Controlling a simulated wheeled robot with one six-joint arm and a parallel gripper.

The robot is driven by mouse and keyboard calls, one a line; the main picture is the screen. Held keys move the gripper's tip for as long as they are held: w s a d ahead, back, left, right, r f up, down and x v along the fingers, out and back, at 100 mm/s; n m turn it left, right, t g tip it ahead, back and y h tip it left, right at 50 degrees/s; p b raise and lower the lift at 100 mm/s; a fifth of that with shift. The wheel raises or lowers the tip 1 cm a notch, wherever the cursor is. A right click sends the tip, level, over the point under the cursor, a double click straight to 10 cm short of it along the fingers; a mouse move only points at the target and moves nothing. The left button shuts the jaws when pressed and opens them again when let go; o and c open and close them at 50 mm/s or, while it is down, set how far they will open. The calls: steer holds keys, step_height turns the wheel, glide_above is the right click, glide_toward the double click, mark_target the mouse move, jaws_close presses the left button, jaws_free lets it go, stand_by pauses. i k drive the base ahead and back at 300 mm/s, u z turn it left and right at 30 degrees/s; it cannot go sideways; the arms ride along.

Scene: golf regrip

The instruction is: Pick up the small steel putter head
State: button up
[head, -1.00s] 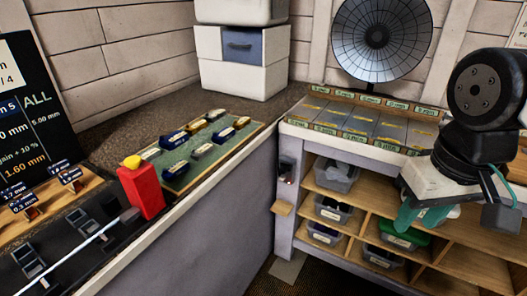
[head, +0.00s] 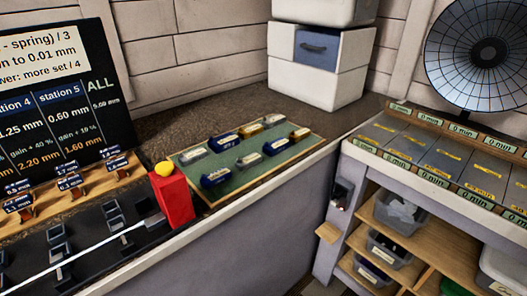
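Several small blocks, which look like putter heads, lie in two rows on a green mat (head: 232,179) on the bench. Two look grey like steel: a head at the left end of the back row (head: 192,154) and a head in the front row (head: 249,160). I cannot tell which of them is the small steel putter head. Blue heads (head: 216,178) and gold-coloured heads (head: 300,133) lie among them. My gripper is not in view.
A red block with a yellow top (head: 173,197) stands at the mat's left end. A dark rack with a pale shaft (head: 105,240) is front left. White drawer boxes (head: 318,70) stand behind. Grey trays (head: 448,165) and shelved bins are at right.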

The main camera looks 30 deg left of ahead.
mark_target(245, 164)
steer(key=u, duration=0.45)
steer(key=i, duration=0.95)
steer(key=u, duration=0.7)
